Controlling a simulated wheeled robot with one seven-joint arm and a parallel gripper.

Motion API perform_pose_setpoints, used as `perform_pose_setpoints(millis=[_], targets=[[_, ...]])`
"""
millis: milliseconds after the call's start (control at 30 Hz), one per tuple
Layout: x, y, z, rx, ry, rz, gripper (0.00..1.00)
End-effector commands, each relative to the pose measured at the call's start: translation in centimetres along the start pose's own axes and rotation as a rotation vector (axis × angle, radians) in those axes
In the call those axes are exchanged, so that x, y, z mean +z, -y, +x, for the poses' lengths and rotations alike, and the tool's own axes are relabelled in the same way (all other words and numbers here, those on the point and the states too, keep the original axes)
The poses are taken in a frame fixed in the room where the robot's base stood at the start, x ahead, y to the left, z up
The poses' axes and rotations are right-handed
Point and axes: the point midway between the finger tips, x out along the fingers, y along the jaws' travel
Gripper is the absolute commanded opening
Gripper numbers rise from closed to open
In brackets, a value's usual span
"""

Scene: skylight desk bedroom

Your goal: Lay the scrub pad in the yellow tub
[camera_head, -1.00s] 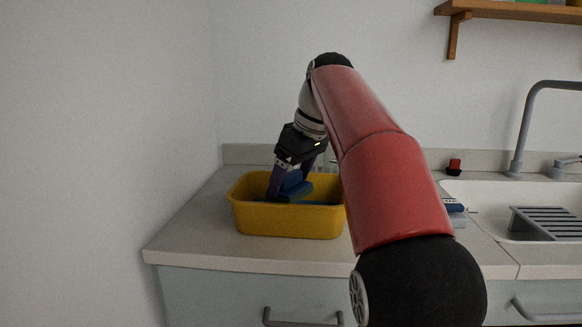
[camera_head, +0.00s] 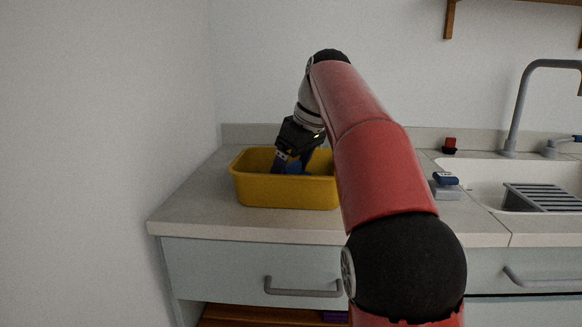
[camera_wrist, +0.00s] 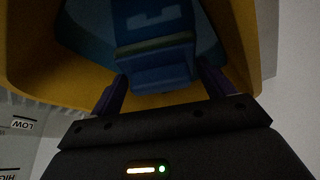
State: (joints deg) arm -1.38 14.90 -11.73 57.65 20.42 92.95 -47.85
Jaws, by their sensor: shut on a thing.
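The yellow tub (camera_head: 285,192) stands on the counter near the left wall. My gripper (camera_head: 291,164) reaches down into it, its fingertips below the rim. It is shut on a blue block with a greenish band, which I take for the scrub pad (camera_head: 299,169). In the wrist view the pad (camera_wrist: 160,75) sits between the purple fingers of my gripper (camera_wrist: 163,88), over the inside of the tub (camera_wrist: 35,50). A wider blue area shows around and beyond the pad; I cannot tell what it is. The tub's front wall hides whether the pad touches the bottom.
A blue-topped grey item (camera_head: 446,187) stands on the counter right of my arm. A small red and black item (camera_head: 449,146) is by the backsplash. The sink (camera_head: 480,172) with a grey rack (camera_head: 543,197) and tap (camera_head: 520,105) is at right. Counter left of the tub is clear.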

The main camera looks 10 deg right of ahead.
Motion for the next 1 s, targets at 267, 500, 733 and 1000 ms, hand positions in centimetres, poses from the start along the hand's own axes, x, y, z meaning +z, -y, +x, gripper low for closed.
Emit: perform_pose_setpoints(millis=[267,500,733,1000], targets=[[0.1,0.0,0.2,0.0,0.0,0.0,0.59],[0.2,0.0,0.5,0.0,0.0,0.0,0.59],[0.4,0.0,0.9,0.0,0.0,0.0,0.59],[0.4,0.0,1.0,0.0,0.0,0.0,0.94]])
